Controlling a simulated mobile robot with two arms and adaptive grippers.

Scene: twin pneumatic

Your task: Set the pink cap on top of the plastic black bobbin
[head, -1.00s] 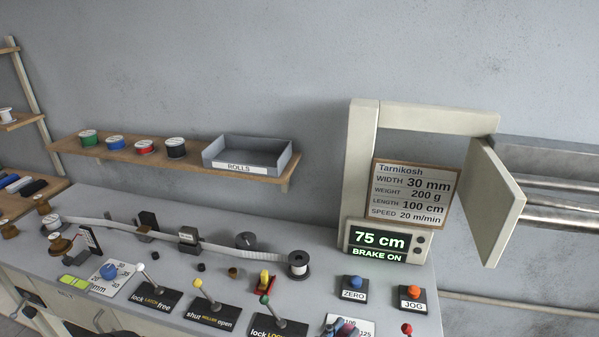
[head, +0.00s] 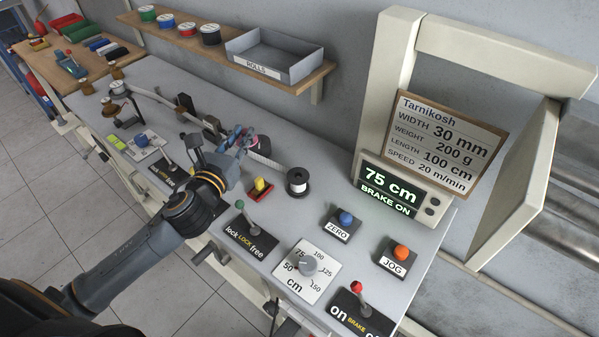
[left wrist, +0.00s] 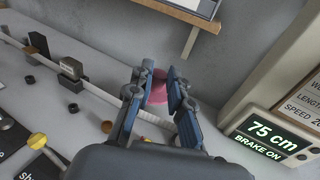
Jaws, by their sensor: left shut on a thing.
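My left gripper (head: 240,138) hangs over the table in the head view, left of the black bobbin and near the strip. It is shut on the pink cap, which shows between the blue finger pads in the left wrist view (left wrist: 157,92). The fingers hide part of the cap. The black bobbin (head: 298,176) stands upright at the right end of the pale strip, with a dark rim and a light winding. Nothing sits on top of it. The cap is apart from the bobbin. My right gripper is in neither current view.
Levers and knobs stand along the table front, with a yellow-topped part (head: 260,188) near the bobbin. The display (head: 395,190) and frame (head: 398,60) rise at the right. A shelf (head: 175,35) with rolls and a grey tray (head: 275,58) hangs behind.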

